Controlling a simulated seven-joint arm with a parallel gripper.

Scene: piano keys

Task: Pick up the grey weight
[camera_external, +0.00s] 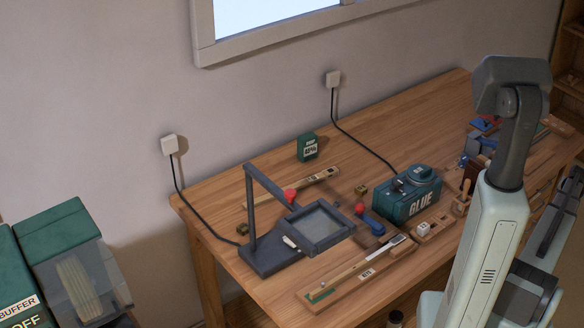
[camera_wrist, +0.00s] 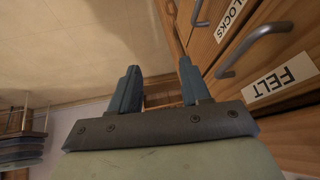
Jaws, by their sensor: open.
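I cannot pick out a grey weight for certain in either view; the objects on the workbench (camera_external: 215,192) are small. A small brass-coloured cube (camera_external: 361,190) and a small dark piece (camera_external: 336,205) lie near the bench's middle. My gripper (camera_wrist: 158,82) shows in the wrist view with its two blue fingers apart and nothing between them. It faces away from the bench top, beside wooden drawers. In the external view my arm rises at the right, and its fingers cannot be made out.
A long wooden key (camera_external: 357,273) lies in front. A drawer labelled FELT (camera_wrist: 280,80) has a protruding handle. Green boxes (camera_external: 60,235) stand lower left.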

